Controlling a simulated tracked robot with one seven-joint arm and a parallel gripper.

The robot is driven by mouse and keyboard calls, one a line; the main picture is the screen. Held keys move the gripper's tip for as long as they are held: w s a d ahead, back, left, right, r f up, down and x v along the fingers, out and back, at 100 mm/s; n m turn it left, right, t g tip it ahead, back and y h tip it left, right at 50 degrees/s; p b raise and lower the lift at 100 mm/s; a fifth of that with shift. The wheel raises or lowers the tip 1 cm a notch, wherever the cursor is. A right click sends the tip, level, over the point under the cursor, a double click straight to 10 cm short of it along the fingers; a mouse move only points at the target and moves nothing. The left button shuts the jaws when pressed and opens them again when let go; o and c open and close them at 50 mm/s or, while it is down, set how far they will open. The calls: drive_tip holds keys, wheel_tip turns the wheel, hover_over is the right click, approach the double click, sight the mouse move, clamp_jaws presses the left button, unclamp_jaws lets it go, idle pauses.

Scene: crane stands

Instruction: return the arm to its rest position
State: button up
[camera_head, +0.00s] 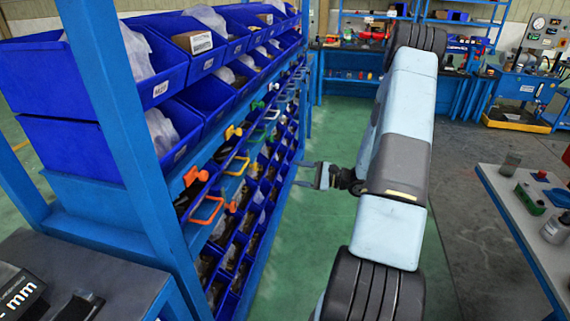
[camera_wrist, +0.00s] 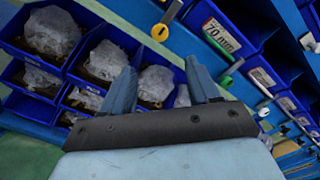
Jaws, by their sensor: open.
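My gripper (camera_head: 312,175) is in the head view, near the middle, at the end of my pale blue arm. It points left toward the blue rack (camera_head: 150,160) and stands apart from it over the aisle. In the wrist view my gripper (camera_wrist: 162,85) shows two blue fingers spread apart with nothing between them. Beyond the fingers are blue bins (camera_wrist: 75,75) with clear bags in them.
The rack holds rows of blue bins (camera_head: 160,85) and hanging tools with coloured handles (camera_head: 207,210). A workbench (camera_head: 515,205) with small items stands at right. A dark tabletop (camera_head: 90,265) is at lower left. Green floor (camera_head: 285,235) shows between rack and arm.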

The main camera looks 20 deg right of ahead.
drive_tip(key=s+a+r+n+g+h, duration=0.2)
drive_tip(key=s+a+r+n+g, duration=0.4)
drive_tip(key=r, duration=0.3)
drive_tip(key=s+a+r+n+g+h, duration=0.35)
drive_tip(key=s+a+r+g, duration=0.2)
drive_tip(key=a+r, duration=0.3)
drive_tip(key=s+d+r+n+t+h, duration=0.1)
drive_tip(key=s+r+n+t+h, duration=0.5)
drive_tip(key=s+r, duration=0.9)
drive_tip(key=shift+s+d+h, duration=0.35)
drive_tip(key=shift+s+h, duration=0.55)
drive_tip(key=shift+h, duration=0.65)
drive_tip(key=shift+n+t, duration=0.25)
